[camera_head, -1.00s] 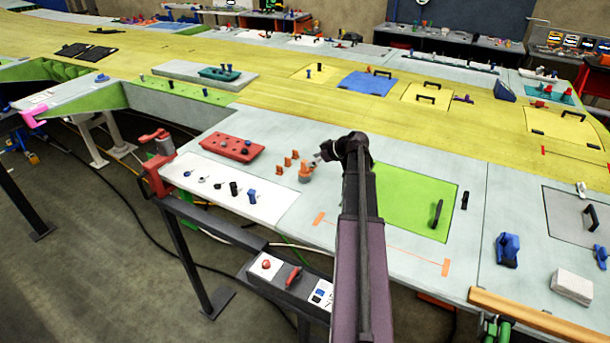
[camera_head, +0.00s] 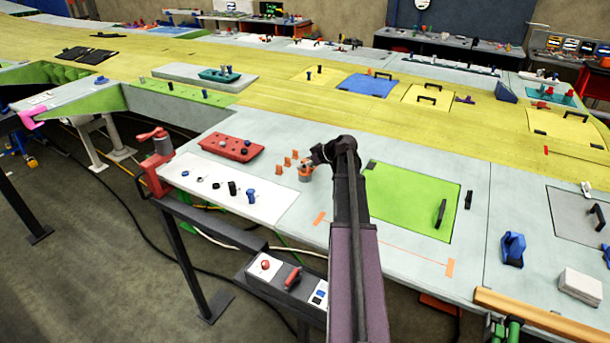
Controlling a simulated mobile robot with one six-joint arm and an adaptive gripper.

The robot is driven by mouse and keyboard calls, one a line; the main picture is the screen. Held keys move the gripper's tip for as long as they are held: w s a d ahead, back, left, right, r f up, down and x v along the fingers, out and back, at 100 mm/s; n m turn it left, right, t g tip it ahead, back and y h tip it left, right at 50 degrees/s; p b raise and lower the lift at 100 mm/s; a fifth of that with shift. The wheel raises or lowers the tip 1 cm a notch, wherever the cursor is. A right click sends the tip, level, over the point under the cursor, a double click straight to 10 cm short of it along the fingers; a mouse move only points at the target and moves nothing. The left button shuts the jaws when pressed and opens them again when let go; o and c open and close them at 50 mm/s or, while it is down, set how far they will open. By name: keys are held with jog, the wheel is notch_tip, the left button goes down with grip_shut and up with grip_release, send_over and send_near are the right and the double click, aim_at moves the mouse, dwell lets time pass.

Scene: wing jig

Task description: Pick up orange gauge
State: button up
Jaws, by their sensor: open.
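Several small orange pieces stand on the pale grey panel, right of the red block. Two are small upright pieces, one nearer (camera_head: 287,162) and one behind (camera_head: 294,154). A rounder orange piece with a greyish top (camera_head: 305,174) stands in front and to the right; I cannot tell which of them is the gauge. My gripper (camera_head: 313,160) is open, small and dark at the end of my arm, just above and right of the rounder piece. Whether it touches that piece is too small to tell. My wrist hides part of the panel behind.
The red block with knobs (camera_head: 232,147) lies to the left. A white sheet (camera_head: 225,208) with several small knobs and fittings is nearer. A green panel with a black handle (camera_head: 405,190) lies to the right, partly behind my arm. A red clamp (camera_head: 155,165) stands at the panel's left corner.

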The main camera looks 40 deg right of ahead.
grip_shut()
dwell(0.3)
jog(key=shift+r, duration=0.15)
notch_tip(320, 180, up, 3)
jog(key=p, duration=0.3)
jog(key=shift+r+p, duration=0.15)
jog(key=shift+p, duration=0.2)
jog(key=s+d+r+p, duration=0.1)
jog(key=s+d, duration=1)
jog(key=shift+d+r, duration=0.2)
jog(key=shift+d, duration=0.1)
